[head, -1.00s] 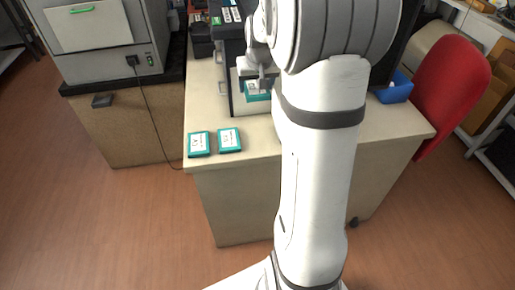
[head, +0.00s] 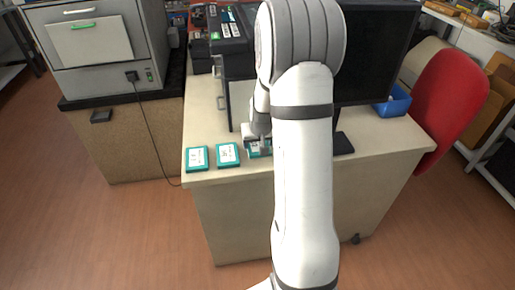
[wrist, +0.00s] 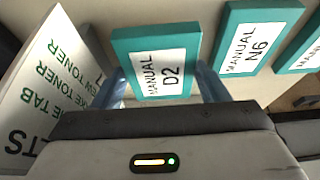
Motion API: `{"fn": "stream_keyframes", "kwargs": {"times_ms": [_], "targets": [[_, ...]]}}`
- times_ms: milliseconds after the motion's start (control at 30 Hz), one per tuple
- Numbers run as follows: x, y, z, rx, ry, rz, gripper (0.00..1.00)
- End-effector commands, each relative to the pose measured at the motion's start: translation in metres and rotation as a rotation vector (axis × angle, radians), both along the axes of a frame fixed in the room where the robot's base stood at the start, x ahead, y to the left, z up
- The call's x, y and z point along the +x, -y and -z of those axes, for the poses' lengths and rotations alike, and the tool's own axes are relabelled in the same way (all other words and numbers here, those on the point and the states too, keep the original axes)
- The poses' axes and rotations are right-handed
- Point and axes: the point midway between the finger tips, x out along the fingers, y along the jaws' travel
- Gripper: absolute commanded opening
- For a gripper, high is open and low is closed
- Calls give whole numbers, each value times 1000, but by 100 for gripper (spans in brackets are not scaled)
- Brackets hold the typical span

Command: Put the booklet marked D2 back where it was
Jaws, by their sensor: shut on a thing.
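The teal booklet marked D2 (wrist: 160,65) is between the two blue fingers of my gripper (wrist: 163,85) in the wrist view; the gripper is shut on it. Its white label reads MANUAL D2. In the head view the booklet (head: 254,152) shows only partly below my gripper (head: 260,144), near the desk's front edge, with my arm covering its right side. I cannot tell whether it touches the desk top. The booklet marked N6 (wrist: 255,40) lies beside it, apart, and shows in the head view too (head: 228,154).
Another teal booklet (head: 196,158) lies left of N6 on the desk (head: 205,110). A printed white sheet (wrist: 45,80) stands close to my gripper in the wrist view. Behind are a dark monitor (head: 375,50) and a blue bin (head: 393,101). Bare desk lies at front right.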

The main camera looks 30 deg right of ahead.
Motion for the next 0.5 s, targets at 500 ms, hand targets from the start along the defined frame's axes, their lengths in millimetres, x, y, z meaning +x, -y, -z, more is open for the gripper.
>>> {"fn": "stream_keyframes", "kwargs": {"times_ms": [500], "targets": [[1,-1,27,-1,1,-1,40]]}}
